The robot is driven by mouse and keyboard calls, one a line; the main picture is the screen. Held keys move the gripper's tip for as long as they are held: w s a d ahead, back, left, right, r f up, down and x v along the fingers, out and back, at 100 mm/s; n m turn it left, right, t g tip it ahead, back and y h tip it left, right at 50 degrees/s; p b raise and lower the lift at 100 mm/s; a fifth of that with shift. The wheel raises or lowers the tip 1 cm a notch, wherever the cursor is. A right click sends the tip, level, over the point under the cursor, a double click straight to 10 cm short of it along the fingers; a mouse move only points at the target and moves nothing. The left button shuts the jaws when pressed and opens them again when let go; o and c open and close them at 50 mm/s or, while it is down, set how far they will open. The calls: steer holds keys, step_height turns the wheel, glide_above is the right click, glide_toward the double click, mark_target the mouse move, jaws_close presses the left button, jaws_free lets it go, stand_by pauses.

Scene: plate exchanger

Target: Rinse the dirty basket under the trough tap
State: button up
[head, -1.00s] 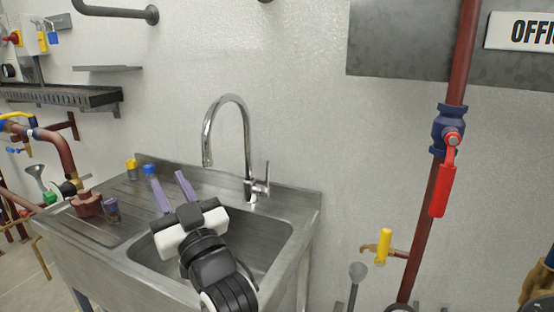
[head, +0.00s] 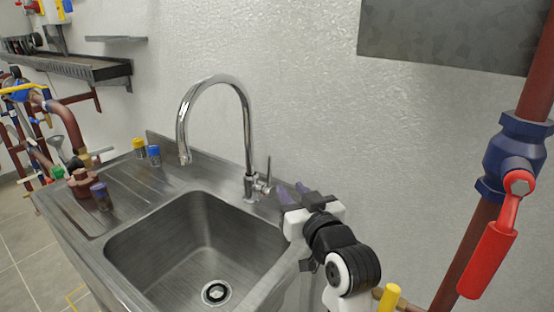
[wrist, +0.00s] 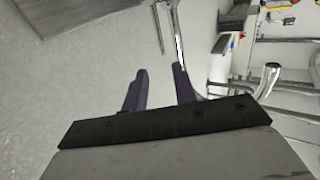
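The chrome tap (head: 248,135) arches over the steel trough (head: 190,235), its spout pointing down over the basin. Its side lever (head: 268,172) stands upright at the right of the base. No water shows, and the basin looks empty apart from the drain. My gripper (head: 295,192) is right of the lever, at the trough's back right edge; I cannot tell whether it touches the lever. In the wrist view its two purple fingers (wrist: 160,82) are apart with nothing between them. I cannot make out a dirty basket for certain; a brownish-red part (head: 82,184) sits on the drainboard.
Jars with yellow (head: 139,147), blue (head: 153,155) and purple (head: 101,196) tops stand on the drainboard. A red-handled valve (head: 510,175) on a brown pipe is at the right. A yellow-handled tap (head: 389,298) is low near my arm. Pipework fills the far left.

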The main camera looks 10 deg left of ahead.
mark_target(271, 164)
steer(key=p+x, duration=0.2)
steer(key=x, duration=1.1)
steer(key=shift+w+a, duration=0.15)
steer(key=shift+a, duration=0.15)
jaws_close()
